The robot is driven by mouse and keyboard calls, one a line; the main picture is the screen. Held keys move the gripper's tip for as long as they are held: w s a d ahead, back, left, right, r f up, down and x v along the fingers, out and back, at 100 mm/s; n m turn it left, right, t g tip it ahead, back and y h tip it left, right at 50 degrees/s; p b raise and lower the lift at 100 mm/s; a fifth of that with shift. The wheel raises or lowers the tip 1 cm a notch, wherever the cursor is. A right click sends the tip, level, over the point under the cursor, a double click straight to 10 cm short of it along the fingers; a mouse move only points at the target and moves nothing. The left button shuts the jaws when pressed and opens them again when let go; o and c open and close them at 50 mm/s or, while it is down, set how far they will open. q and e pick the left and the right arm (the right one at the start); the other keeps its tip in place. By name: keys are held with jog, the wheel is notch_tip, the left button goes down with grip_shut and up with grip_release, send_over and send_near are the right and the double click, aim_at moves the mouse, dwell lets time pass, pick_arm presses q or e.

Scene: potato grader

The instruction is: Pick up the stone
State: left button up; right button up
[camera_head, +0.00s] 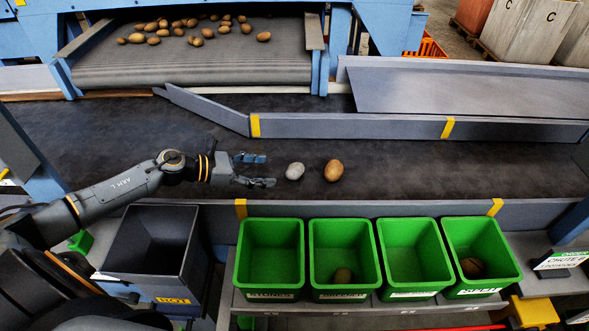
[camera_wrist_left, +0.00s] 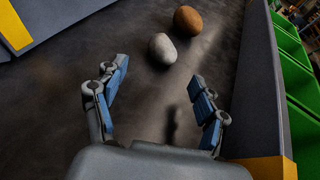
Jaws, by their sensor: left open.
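The stone (camera_head: 295,171) is a pale grey, rounded lump lying on the dark belt. It also shows in the left wrist view (camera_wrist_left: 162,48), ahead of the fingers. A brown potato (camera_head: 334,170) lies just to its right, apart from it; the left wrist view shows the potato (camera_wrist_left: 187,19) beyond the stone. My left gripper (camera_head: 262,171) is open and empty, just left of the stone, with its fingers pointing at it. In the left wrist view, the two blue-padded fingers (camera_wrist_left: 160,95) stand wide apart and short of the stone. My right gripper is not in view.
A grey divider (camera_head: 350,127) bounds the far side. Several potatoes (camera_head: 197,30) lie on the upper conveyor.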

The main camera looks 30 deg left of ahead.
aim_at(288, 170)
pick_arm(q)
jog(key=shift+x, duration=1)
jog(key=shift+w+d+p, duration=0.3)
jog(key=shift+p, duration=0.05)
jog(key=p+x, duration=0.1)
jog(key=x, duration=0.3)
jog(key=shift+d+p, duration=0.3)
jog(key=shift+p, duration=0.1)
jog(key=shift+w+d+f, duration=0.1)
jog(key=shift+w+d, duration=0.05)
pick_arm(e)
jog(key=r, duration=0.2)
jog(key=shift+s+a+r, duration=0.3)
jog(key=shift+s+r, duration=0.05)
pick_arm(q)
jog(key=shift+c, duration=1)
jog(key=c, duration=1.1)
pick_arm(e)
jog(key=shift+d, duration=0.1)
